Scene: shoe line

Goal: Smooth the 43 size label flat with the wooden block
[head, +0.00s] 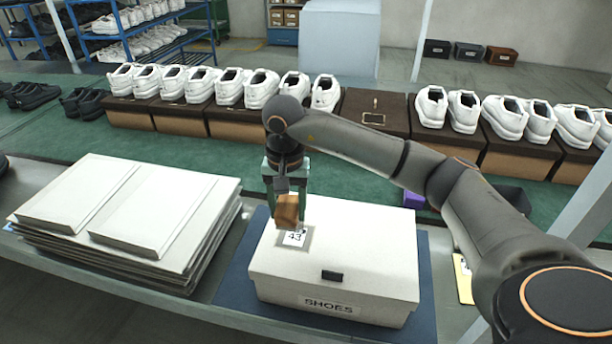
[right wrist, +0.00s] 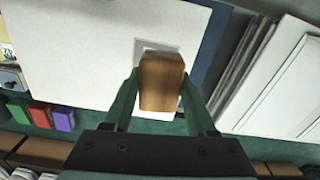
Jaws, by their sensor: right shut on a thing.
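The 43 size label (head: 294,238) is a small white square inside a grey outlined patch on the lid of a white shoe box (head: 360,245). The wooden block (head: 287,211) is brown and is held by my right gripper (head: 287,192), over the back edge of the label. I cannot tell whether the block touches the lid. In the right wrist view the block (right wrist: 161,82) sits between the two green fingers and hides most of the label, leaving a pale edge (right wrist: 150,44) of its patch. My left gripper is not in view.
The box stands on a blue mat (head: 238,285). A stack of flat white cartons (head: 150,210) lies to the left. Behind, a green belt (head: 230,165) carries brown boxes with white shoes. Coloured blocks (right wrist: 52,117) show beside the box in the wrist view.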

